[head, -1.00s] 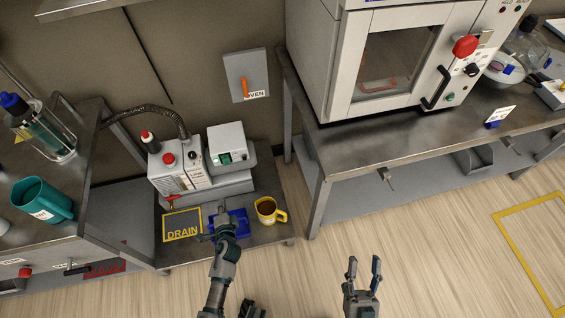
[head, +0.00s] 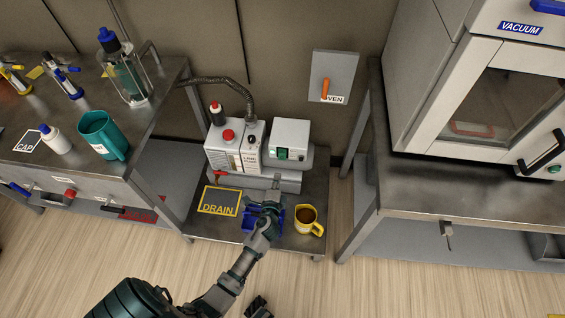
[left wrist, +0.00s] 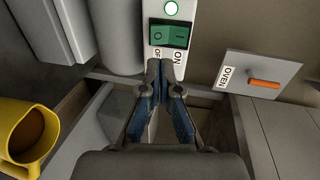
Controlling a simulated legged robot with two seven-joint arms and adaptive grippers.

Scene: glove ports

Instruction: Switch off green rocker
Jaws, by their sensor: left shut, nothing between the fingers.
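The green rocker (head: 283,154) is on the front of a small white box (head: 290,133) on the low shelf. In the left wrist view the rocker (left wrist: 169,36) sits upper middle, with OFF and ON labels below it and a bright round lamp above it. I cannot tell which half is pressed in. My left gripper (head: 272,186) is shut and empty, in front of and below the box. In the left wrist view its fingertips (left wrist: 165,68) point at the panel just below the rocker; contact cannot be told.
A yellow mug (head: 307,220) with brown contents stands close right of my left gripper. A blue tray (head: 249,222) lies beneath it, and a DRAIN sign (head: 220,201) lies to the left. A pump (head: 232,145) with a red knob adjoins the box. An orange OVEN handle (head: 326,90) is on the wall.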

